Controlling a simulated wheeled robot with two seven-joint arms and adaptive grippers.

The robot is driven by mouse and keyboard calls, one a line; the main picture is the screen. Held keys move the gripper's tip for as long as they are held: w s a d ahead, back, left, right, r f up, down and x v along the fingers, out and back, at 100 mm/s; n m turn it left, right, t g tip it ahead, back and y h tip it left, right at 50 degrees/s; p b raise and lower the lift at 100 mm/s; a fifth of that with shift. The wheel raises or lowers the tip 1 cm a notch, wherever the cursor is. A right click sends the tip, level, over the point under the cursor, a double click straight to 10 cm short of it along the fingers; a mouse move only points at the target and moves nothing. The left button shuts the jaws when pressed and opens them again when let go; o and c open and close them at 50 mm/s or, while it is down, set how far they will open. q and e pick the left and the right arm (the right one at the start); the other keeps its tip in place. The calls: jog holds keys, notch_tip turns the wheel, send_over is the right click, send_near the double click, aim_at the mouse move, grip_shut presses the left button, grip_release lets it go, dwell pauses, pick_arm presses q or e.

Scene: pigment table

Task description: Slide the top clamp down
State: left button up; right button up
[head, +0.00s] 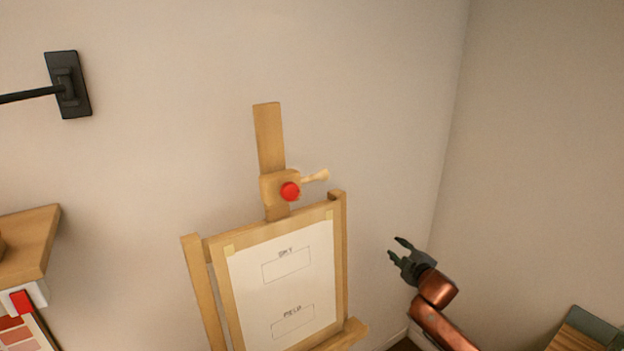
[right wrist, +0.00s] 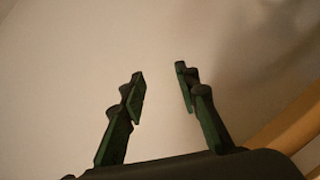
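The top clamp (head: 270,192) is a wooden block on the easel's upright mast (head: 269,135). It has a red knob (head: 290,191) on its front and a pale wooden handle (head: 315,176) sticking out to the right. The clamp sits a little above the top edge of the board on the easel (head: 343,260). My right gripper (head: 396,249) is open and empty, to the right of the easel and lower than the clamp. In the right wrist view its two fingers (right wrist: 160,95) stand apart with only wall between them. My left gripper is not in view.
A white sheet (head: 285,270) with two boxes is on the easel's board. A wooden shelf (head: 30,240) and a black wall bracket (head: 68,85) are at the left. A box-like thing (head: 590,330) is at the lower right. The wall space right of the clamp is clear.

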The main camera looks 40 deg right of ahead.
jog(key=w+a+r+n+t+y+p, duration=0.1)
jog(key=a+r+n, duration=0.1)
jog(key=a+r, duration=0.45)
jog(key=w+a+r+n+t, duration=0.1)
jog(key=a+r, duration=0.2)
jog(key=r, duration=0.7)
jog(key=n+t+y+p, duration=0.3)
jog(key=n+y, duration=0.2)
jog(key=n, duration=0.2)
send_near(314, 180)
jog(key=w, duration=0.3)
jog(key=w+p, duration=0.2)
jog(key=p, duration=0.1)
jog(key=shift+w+d+r, duration=0.25)
jog(key=shift+w+d+f+p, duration=0.1)
jog(key=shift+w+p, duration=0.1)
jog(key=shift+w, duration=0.7)
jog(key=shift+w+d+r+p, duration=0.1)
jog(key=shift+w+p, duration=0.1)
jog(key=shift+w, duration=0.65)
jog(key=shift+w+d+f+p, duration=0.1)
jog(key=shift+w+p, duration=0.1)
jog(key=shift+w, duration=0.7)
jog(key=shift+c, duration=0.4)
grip_shut()
